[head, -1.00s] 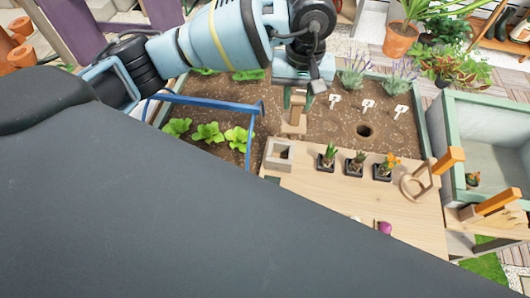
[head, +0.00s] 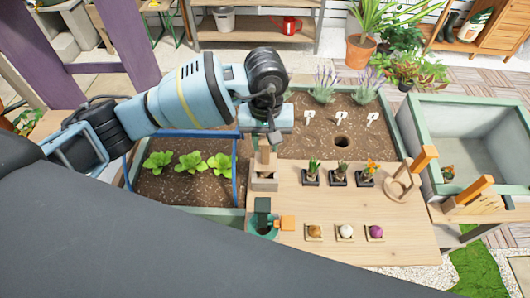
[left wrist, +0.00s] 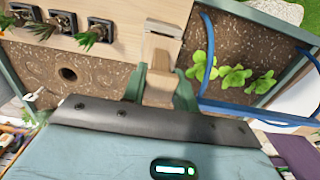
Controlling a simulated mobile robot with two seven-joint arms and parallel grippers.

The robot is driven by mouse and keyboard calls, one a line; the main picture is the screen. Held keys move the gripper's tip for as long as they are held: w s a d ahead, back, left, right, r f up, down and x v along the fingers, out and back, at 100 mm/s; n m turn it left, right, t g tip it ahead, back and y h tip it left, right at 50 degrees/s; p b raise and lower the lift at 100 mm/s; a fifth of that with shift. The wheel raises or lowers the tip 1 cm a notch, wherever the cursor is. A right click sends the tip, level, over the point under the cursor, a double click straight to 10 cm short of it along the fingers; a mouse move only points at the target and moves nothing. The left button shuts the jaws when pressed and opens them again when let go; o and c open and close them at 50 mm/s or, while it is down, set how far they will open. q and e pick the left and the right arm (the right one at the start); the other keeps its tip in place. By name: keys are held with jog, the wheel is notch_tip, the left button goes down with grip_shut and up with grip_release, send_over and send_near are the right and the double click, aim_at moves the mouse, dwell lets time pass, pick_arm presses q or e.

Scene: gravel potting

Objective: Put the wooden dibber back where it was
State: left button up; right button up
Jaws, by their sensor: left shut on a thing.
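My left gripper (head: 266,142) is shut on the wooden dibber (head: 265,158) and holds it upright over the pale wooden block stand (head: 264,183) at the table's back left corner. The dibber's lower end lines up with the stand; I cannot tell whether it is in it. In the left wrist view the dibber (left wrist: 159,88) sits between the green fingers, with the stand (left wrist: 163,40) just past it. My right gripper is not in view.
A green item with an orange block (head: 287,222) stands at the table's front left. A blue frame (head: 236,170) borders the seedlings. The soil has one hole (head: 343,141).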

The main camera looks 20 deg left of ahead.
aim_at(266, 152)
pick_arm(q)
jog(key=shift+f, duration=2.05)
jog(key=shift+f, duration=0.1)
jog(key=o, duration=0.9)
notch_tip(266, 152, up, 12)
jog(key=shift+r, duration=0.2)
